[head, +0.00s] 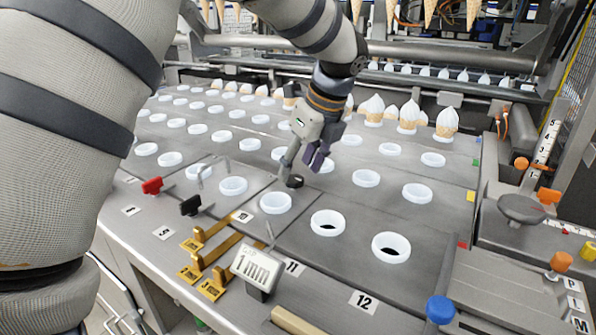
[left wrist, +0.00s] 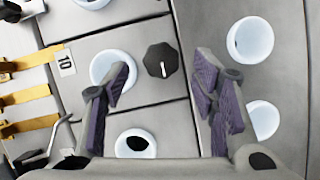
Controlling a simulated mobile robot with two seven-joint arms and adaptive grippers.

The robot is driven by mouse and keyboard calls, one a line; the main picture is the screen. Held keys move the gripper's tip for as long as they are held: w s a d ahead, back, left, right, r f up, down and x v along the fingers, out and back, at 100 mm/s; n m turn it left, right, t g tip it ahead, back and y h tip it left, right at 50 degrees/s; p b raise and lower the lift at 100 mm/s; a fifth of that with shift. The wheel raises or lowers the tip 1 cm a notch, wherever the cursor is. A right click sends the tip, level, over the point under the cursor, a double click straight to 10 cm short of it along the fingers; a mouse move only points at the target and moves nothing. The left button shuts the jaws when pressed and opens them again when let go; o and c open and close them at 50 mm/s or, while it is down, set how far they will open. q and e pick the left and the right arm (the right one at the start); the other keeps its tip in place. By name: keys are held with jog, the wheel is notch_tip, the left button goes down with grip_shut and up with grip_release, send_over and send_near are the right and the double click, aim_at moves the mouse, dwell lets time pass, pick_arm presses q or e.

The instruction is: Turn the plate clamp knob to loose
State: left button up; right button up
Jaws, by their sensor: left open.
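The plate clamp knob is a small dark, many-sided knob (left wrist: 160,60) with a white pointer mark, set flat on a grey plate beside a white ring. In the left wrist view its mark points toward the bottom of the picture. In the head view the knob (head: 295,181) shows just below my left gripper (head: 303,160), partly hidden by it. My left gripper is open, with its purple-padded fingers (left wrist: 160,88) apart. In the wrist view the knob lies between and beyond the fingertips; I cannot tell whether they touch it. My right gripper is not in view.
White rings, such as one by label 10 (head: 275,202), cover the plates. Brass numbered tabs (head: 205,262), a red handle (head: 152,185), a black handle (head: 190,205) and a "1mm" tag (head: 256,268) stand at the front. Wrapped cones (head: 408,117) stand behind.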

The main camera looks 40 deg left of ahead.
aim_at(295, 178)
pick_arm(q)
jog(key=shift+x, duration=1.25)
jog(key=c, duration=1.2)
jog(key=shift+o, duration=0.2)
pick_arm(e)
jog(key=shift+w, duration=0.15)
